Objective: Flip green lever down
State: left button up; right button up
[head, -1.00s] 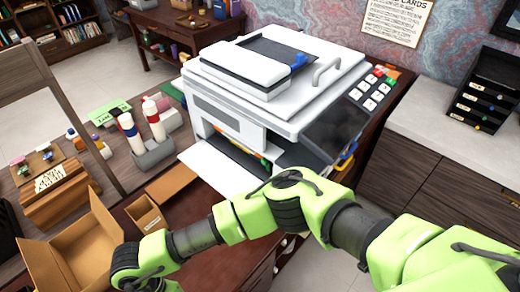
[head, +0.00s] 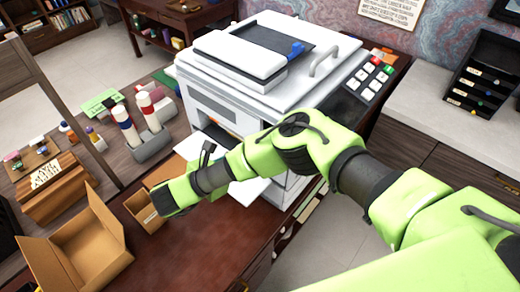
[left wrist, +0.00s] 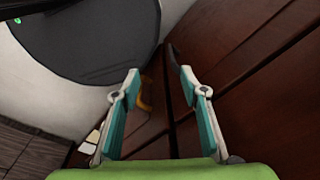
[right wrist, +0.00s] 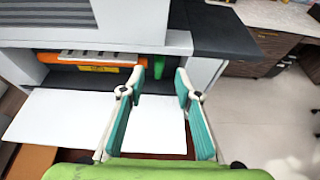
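The green lever (right wrist: 158,66) shows in the right wrist view as a small upright green piece inside the printer's front opening, at the right end of an orange bar (right wrist: 90,59). The white printer (head: 250,90) has its front panel (right wrist: 60,112) folded down. My right gripper (right wrist: 160,73) is open and empty, with the lever seen between its fingertips; I cannot tell whether it touches it. In the head view my right arm hides the lever, and the fingers are not clear. My left gripper (left wrist: 160,76) is open and empty, facing dark wood.
An open cardboard box (head: 80,250) and a smaller box (head: 147,207) stand on the dark desk (head: 210,245) left of the printer. Bottles in a grey holder (head: 152,145) stand behind them. A black tray rack (head: 482,85) is on the right counter.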

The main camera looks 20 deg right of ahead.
jog(key=b+x, duration=0.1)
jog(key=x, duration=0.1)
jog(key=b+x, duration=0.1)
jog(key=x, duration=0.1)
jog(key=b+x, duration=0.1)
jog(key=x, duration=0.1)
jog(key=shift+w+d+f+b, duration=0.1)
jog(key=shift+w+f+b, duration=0.05)
jog(key=shift+f+b, duration=0.2)
jog(key=shift+w+d+f+b, duration=0.1)
jog(key=shift+w+d+b, duration=0.25)
jog(key=shift+d, duration=0.15)
grip_shut()
